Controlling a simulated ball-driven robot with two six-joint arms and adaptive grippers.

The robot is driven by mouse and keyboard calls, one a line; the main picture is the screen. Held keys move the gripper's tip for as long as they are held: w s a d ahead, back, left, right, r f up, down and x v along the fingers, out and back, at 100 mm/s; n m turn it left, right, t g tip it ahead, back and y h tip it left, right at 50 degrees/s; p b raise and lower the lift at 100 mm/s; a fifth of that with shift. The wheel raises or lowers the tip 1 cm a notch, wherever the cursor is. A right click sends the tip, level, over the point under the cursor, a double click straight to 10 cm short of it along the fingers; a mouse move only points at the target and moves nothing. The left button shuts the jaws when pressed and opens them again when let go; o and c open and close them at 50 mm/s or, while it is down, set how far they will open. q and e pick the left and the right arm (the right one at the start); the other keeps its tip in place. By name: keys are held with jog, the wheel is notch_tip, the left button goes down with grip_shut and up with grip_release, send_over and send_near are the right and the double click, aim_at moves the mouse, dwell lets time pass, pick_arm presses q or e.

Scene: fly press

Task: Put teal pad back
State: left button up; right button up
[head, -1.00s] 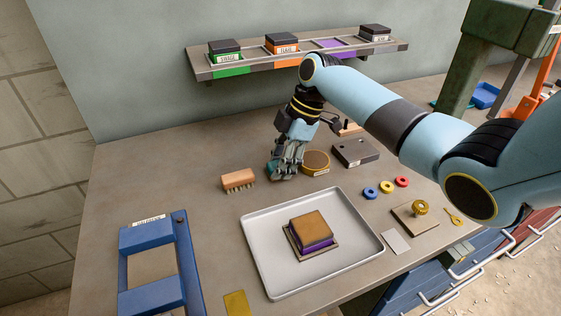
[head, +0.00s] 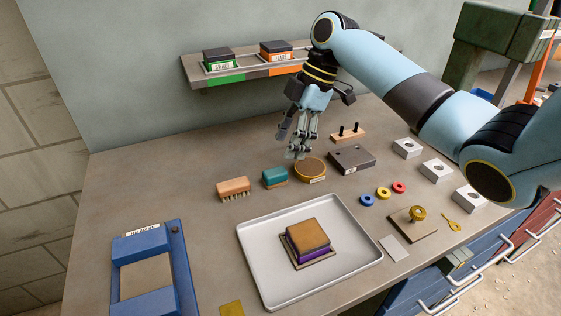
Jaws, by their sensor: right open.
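The teal pad (head: 274,176) lies on the bench between a wooden brush and a round tan-topped tin. It sits flat and nothing holds it. My right gripper (head: 297,153) is open and empty, above and slightly right of the teal pad, near the round tin (head: 310,169). Its fingers point down and are apart from the pad. My left gripper is not in view.
The brush (head: 233,188) is left of the pad. A grey tray (head: 259,259) with a purple and brown block (head: 308,237) lies in front. A blue frame (head: 177,264) stands front left. A wall shelf (head: 195,76) holds dark-topped blocks behind.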

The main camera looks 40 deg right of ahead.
jog(key=v, duration=0.3)
jog(key=shift+d+r, duration=0.1)
jog(key=shift+r, duration=0.3)
